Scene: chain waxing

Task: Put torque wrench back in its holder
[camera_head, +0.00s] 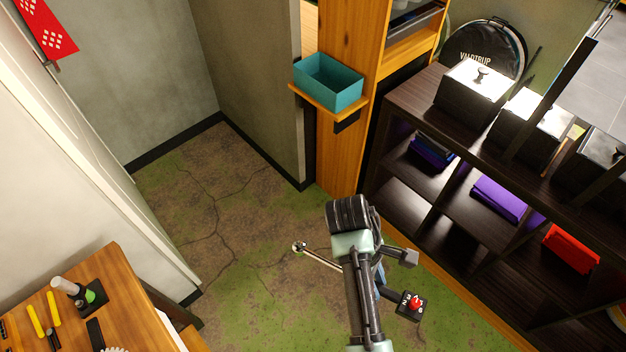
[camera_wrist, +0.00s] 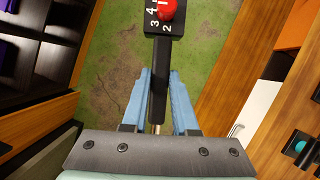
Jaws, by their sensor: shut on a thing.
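The torque wrench hangs in the air over the floor, gripped by my gripper. In the head view its silver shaft with a round head (camera_head: 299,248) sticks out to the left, and its black end block with a red knob (camera_head: 410,303) sticks out to the lower right. In the wrist view my gripper (camera_wrist: 161,90) has its blue fingers on both sides of the black handle (camera_wrist: 159,85), and the numbered block (camera_wrist: 153,16) points away at the top. The shaft is mostly hidden there. I cannot pick out the wrench's holder in either view.
A wooden table (camera_head: 120,270) with tools stands at lower left. A dark shelf unit (camera_head: 400,95) with boxes is at right. A teal bin (camera_head: 335,92) sits on a ledge of a wooden post (camera_head: 350,150). The cracked floor (camera_head: 215,205) between them is clear.

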